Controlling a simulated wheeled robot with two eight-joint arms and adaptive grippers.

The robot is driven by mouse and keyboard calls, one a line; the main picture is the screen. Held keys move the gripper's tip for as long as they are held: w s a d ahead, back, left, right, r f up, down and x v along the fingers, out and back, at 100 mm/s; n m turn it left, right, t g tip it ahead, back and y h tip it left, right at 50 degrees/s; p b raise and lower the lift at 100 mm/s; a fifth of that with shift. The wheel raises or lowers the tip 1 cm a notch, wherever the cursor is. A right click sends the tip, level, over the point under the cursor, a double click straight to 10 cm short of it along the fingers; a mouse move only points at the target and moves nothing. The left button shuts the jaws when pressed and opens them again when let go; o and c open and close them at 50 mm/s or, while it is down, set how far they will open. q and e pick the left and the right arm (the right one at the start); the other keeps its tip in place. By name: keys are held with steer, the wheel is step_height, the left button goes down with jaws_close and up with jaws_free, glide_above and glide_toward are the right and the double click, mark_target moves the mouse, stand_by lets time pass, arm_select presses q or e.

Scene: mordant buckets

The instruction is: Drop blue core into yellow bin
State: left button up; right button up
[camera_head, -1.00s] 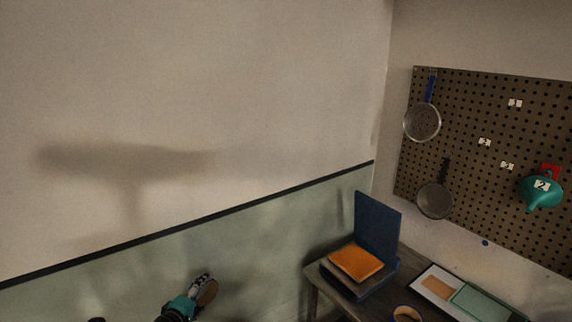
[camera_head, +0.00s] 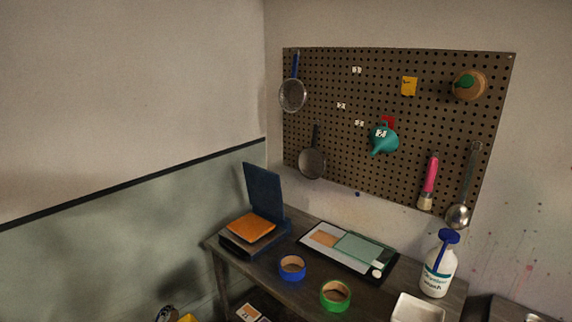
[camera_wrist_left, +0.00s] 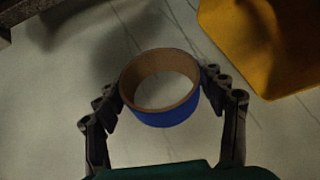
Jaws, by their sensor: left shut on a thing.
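The blue core (camera_wrist_left: 161,112), a ring with a brown cardboard inside and blue outside, is between the fingers of my left gripper (camera_wrist_left: 162,95) in the left wrist view. The fingers are shut on its two sides, and its open hole faces the camera. A yellow bin (camera_wrist_left: 272,40) shows in part at the upper right of that view, apart from the core. In the head view only a small part of my left gripper (camera_head: 166,314) shows at the bottom edge. My right gripper is in neither view.
A dark table stands at a corner, with a blue tape roll (camera_head: 292,268), a green tape roll (camera_head: 335,296), an orange-topped dark press (camera_head: 250,228), a tray (camera_head: 348,248) and a white bottle (camera_head: 439,265). A pegboard (camera_head: 340,90) with hung tools is behind.

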arm_select(q)
steer(key=shift+f, duration=0.6)
step_height(320, 180, down, 5)
steer(key=shift+f+b, duration=0.1)
steer(key=shift+b, duration=1.15)
steer(key=o, duration=1)
steer(key=shift+c, duration=0.2)
step_height(320, 180, up, 10)
steer(key=shift+r, duration=0.1)
